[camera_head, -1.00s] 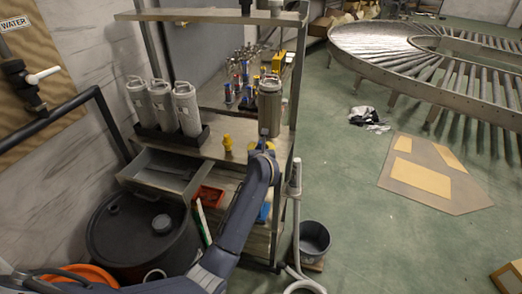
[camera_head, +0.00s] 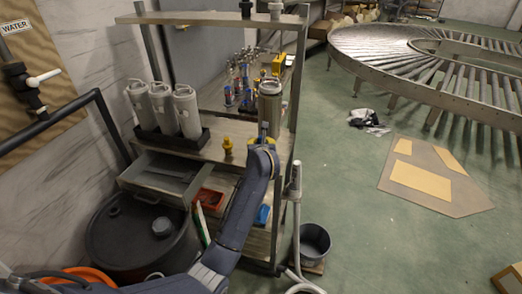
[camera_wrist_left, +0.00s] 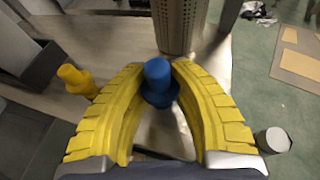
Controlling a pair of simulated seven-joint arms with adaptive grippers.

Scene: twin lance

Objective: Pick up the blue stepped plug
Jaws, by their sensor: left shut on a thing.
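The blue stepped plug (camera_wrist_left: 159,83) is between the two yellow curved fingers of my left gripper (camera_wrist_left: 160,92) in the left wrist view. The fingers touch it on both sides, and its narrower end points up in the picture. In the head view my left gripper (camera_head: 263,142) is at the right end of the middle shelf, in front of a grey canister (camera_head: 270,103). The plug (camera_head: 264,129) shows there as a small blue bit above the fingers. Whether it is clear of the shelf I cannot tell. My right gripper is out of view.
A yellow stepped plug (camera_head: 228,146) stands on the shelf (camera_head: 213,152) to the left; it also shows in the left wrist view (camera_wrist_left: 76,80). Several grey canisters (camera_head: 162,108) stand in a dark tray behind. An open drawer (camera_head: 160,178) juts out below.

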